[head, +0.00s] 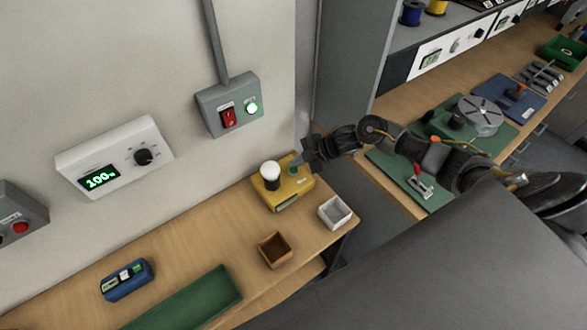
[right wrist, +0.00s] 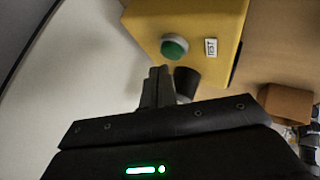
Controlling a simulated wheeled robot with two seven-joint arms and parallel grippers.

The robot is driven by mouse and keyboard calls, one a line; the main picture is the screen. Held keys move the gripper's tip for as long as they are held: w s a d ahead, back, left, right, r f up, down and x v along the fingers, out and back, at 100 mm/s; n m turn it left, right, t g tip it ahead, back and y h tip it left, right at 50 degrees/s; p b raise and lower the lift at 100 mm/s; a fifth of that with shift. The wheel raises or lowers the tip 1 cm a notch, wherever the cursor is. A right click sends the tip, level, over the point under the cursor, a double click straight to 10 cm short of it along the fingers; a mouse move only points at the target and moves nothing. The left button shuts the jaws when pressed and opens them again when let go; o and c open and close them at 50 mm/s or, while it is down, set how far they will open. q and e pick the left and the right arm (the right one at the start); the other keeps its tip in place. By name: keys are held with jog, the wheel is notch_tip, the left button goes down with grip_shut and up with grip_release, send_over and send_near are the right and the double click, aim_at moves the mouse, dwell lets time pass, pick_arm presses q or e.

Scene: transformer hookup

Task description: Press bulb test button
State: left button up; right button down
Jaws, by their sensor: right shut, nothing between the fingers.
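The yellow bulb test box (head: 292,197) stands near the far right end of the wall-side bench. A white bulb (head: 269,170) sits upright in a black socket on it. The green test button (head: 294,169) is on the box's top, close to my right gripper (head: 301,163). In the right wrist view the green button (right wrist: 174,47) has a pale rim and lies beside a TEST label (right wrist: 210,47). My right gripper's closed fingertips (right wrist: 159,72) are empty and appear just short of the button. I cannot tell whether they touch it. My left gripper is out of view.
A white open box (head: 336,212) and a brown open box (head: 274,250) stand in front of the yellow box. Another bench (head: 405,205) stands right.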

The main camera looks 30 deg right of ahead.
aim_at(297, 169)
jog(key=shift+f, duration=0.35)
jog(key=shift+f+b, duration=0.45)
jog(key=shift+b, duration=0.05)
dwell(0.5)
dwell(0.3)
jog(key=shift+r+p, duration=0.8)
jog(key=shift+r, duration=0.1)
notch_tip(297, 169, up, 5)
jog(key=p, duration=0.4)
jog(key=shift+p, duration=0.3)
dwell(0.4)
